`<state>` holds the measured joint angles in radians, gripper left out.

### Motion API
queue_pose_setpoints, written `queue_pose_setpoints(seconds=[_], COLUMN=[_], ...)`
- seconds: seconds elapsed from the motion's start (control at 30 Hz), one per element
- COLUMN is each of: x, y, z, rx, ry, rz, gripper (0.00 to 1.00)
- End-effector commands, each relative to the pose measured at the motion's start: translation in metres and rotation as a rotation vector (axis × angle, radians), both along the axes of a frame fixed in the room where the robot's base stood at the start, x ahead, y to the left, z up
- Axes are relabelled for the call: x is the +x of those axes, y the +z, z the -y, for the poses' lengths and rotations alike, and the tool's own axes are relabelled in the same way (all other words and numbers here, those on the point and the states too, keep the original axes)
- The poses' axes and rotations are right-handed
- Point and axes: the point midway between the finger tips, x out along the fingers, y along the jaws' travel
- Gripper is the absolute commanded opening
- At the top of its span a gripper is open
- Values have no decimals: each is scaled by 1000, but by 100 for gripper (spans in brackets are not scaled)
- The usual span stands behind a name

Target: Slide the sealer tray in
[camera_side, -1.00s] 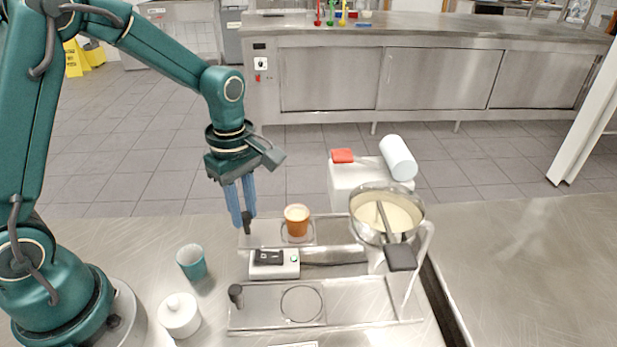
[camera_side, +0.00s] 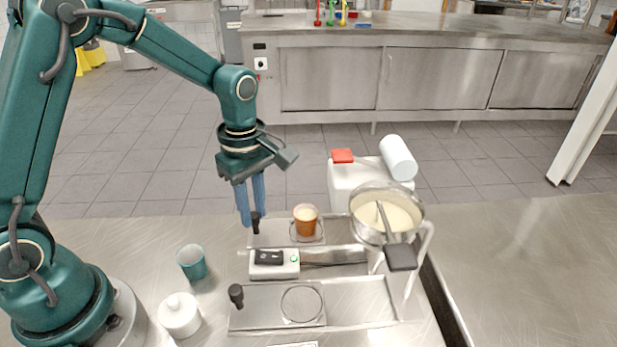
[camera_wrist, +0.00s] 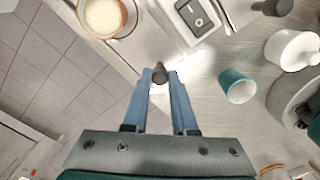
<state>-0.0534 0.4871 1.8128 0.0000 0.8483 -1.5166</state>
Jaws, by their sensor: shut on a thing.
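The far sealer tray (camera_side: 268,238) is a flat metal plate lying in its track. A brown cup (camera_side: 306,222) with pale contents stands on it, and it also shows in the wrist view (camera_wrist: 104,16). My gripper (camera_side: 251,220) is shut on the tray's dark knob (camera_side: 256,226) at its left end. In the wrist view the blue fingers (camera_wrist: 160,78) close on both sides of the knob. The near sealer tray (camera_side: 270,306) has a round empty opening and a black knob (camera_side: 236,295) at its left end.
A white switch box (camera_side: 274,264) sits between the two tracks. A pot of pale batter (camera_side: 386,213) with a dark-handled ladle stands on a white frame at right. A teal cup (camera_side: 192,262) and a white lidded jar (camera_side: 180,315) stand at left.

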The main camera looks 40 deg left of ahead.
Motion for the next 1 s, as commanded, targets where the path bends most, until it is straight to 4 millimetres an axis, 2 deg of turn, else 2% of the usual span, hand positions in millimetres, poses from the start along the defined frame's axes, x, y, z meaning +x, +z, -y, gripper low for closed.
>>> queue_pose_setpoints(seconds=[0.1,0.23,0.6,0.63,0.7,1.0], x=[15,23,25,25,25,24], y=[1,1,1,1,1,1], z=[12,21,24,24,24,24], rx=[-1,0,1,1,1,0], ry=[-2,0,1,1,1,1], rz=[12,13,12,12,11,8], gripper=[0,0,0,33,56,56])
